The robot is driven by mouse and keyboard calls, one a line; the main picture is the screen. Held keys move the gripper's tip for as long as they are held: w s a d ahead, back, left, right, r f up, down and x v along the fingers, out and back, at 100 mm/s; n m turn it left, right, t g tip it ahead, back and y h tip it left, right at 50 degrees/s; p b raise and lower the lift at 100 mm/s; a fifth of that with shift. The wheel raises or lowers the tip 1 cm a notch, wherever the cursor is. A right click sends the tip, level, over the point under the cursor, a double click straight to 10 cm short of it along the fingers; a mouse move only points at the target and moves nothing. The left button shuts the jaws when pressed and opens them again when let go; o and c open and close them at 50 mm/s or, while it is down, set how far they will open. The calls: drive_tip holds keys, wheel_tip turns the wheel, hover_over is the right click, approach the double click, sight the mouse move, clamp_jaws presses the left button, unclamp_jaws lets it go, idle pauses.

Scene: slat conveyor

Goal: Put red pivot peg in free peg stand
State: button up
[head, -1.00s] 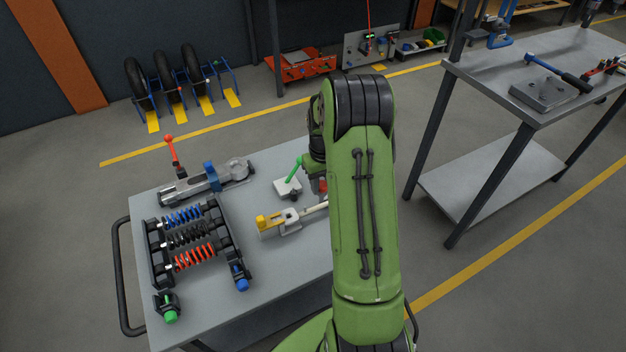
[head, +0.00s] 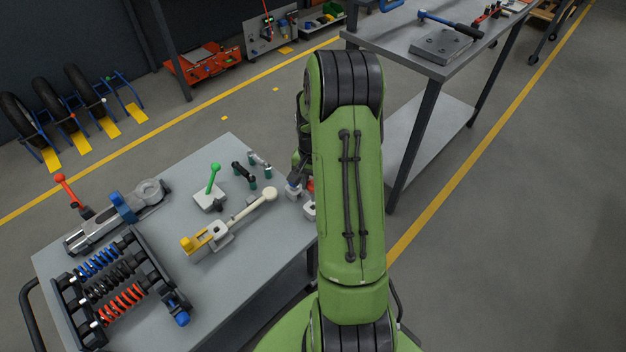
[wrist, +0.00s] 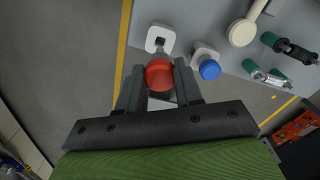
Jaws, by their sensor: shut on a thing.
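My gripper (wrist: 160,82) is shut on the red pivot peg (wrist: 160,74), whose round red head shows between the fingers in the wrist view. A sliver of red peg (head: 311,185) also shows beside my arm in the head view. A white peg stand (wrist: 158,37) with an empty square hole lies just beyond the red head in the wrist view; part of a white stand (head: 309,209) shows below the red in the head view. A blue peg (wrist: 209,70) sits in another white stand (wrist: 203,53) to the right. The red peg's lower end is hidden.
A cream-knobbed lever (head: 250,207) and small green-ended parts (head: 252,182) lie nearby. A spring rack (head: 115,290) is at left. The table edge is close to the free stand.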

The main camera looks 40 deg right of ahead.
sight(313, 200)
drive_tip(key=shift+f+b, duration=2.3)
drive_tip(key=shift+f, duration=1)
drive_tip(key=o, duration=1.1)
drive_tip(key=shift+o, duration=0.2)
drive_tip(key=shift+r, duration=0.15)
wheel_tip(313, 200, up, 16)
drive_tip(key=p, duration=0.6)
drive_tip(key=shift+f, duration=0.2)
